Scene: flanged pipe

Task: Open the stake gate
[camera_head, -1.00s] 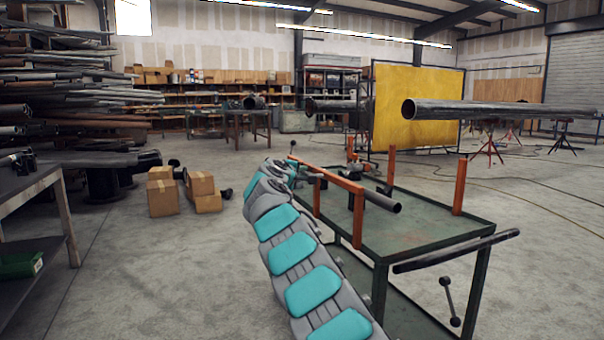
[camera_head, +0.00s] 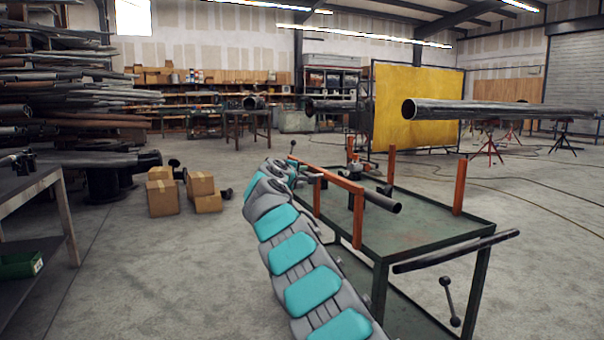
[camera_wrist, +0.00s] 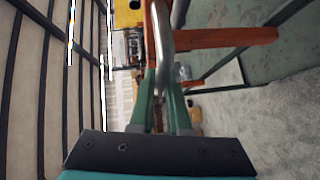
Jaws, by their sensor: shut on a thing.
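The stake gate (camera_head: 338,180) is an orange bar with upright posts along the left side of a green metal cart (camera_head: 425,240). My gripper (camera_head: 312,178) is at the far left end of this gate. In the wrist view, my two green fingers (camera_wrist: 162,85) are closed around a grey curved bar (camera_wrist: 166,45) beside an orange upright of the gate. An orange beam (camera_wrist: 225,38) runs off to the right there. The exact contact is partly hidden by the fingers.
More orange stakes (camera_head: 459,187) stand on the cart, with a short dark pipe (camera_head: 382,201) lying near the gate. A long flanged pipe (camera_head: 500,110) is behind at the right. Cardboard boxes (camera_head: 163,197) stand at the left.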

